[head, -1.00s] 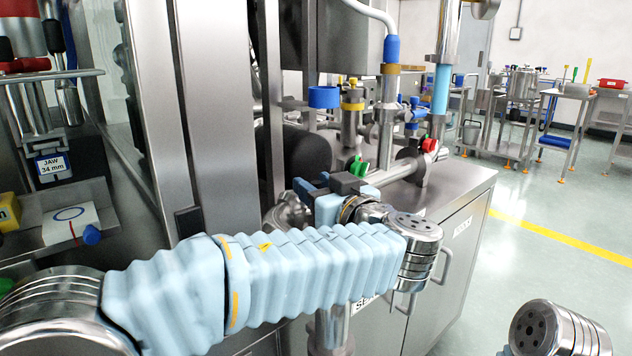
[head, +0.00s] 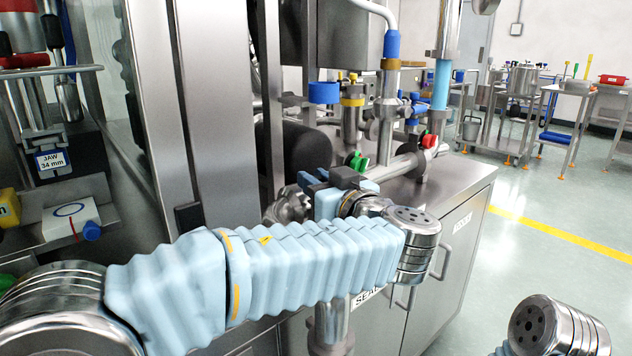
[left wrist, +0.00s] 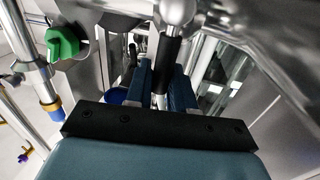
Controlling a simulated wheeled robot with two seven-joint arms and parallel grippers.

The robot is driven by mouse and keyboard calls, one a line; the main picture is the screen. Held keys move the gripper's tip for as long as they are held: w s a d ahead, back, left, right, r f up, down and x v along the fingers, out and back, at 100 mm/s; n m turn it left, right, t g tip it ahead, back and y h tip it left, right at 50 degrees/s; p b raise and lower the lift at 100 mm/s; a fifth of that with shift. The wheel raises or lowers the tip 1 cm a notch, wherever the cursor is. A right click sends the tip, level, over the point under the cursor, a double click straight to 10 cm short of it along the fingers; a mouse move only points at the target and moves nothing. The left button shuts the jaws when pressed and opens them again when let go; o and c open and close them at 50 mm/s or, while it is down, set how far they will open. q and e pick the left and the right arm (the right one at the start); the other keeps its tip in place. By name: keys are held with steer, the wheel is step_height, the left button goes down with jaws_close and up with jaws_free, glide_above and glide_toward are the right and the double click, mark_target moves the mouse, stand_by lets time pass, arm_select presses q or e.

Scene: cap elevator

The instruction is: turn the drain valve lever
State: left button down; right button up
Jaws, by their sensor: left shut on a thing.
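The lever (left wrist: 170,52) shows in the left wrist view as a dark grip on a bright metal shaft, with a rounded metal piece at its upper end. My left gripper (left wrist: 162,88) is shut on it, a blue finger on each side of the grip. In the head view my left gripper (head: 312,183) is at the front of the steel machine, beside a metal fitting (head: 290,206). There the lever is hidden or too small to make out. My right gripper is out of view.
A steel cabinet (head: 455,235) stands to the right. Open floor lies beyond it.

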arm_select(q)
steer(key=shift+w+d+f+m+g+p, duration=0.2)
steer(key=shift+w+d+m, duration=0.25)
steer(key=shift+m, duration=0.6)
steer(key=shift+w+d+f+m+g+p, duration=0.1)
steer(key=shift+w+d+f+m+g, duration=0.25)
steer(key=shift+m, duration=0.75)
steer(key=shift+w+d+f+m+g+p, duration=0.15)
steer(key=shift+w+d+m, duration=0.4)
steer(key=shift+m, duration=0.5)
steer(key=c, duration=1.1)
jaws_free()
steer(key=b+v, duration=0.1)
steer(key=v, duration=1.3)
steer(key=shift+r, duration=0.15)
steer(key=shift+a, duration=0.1)
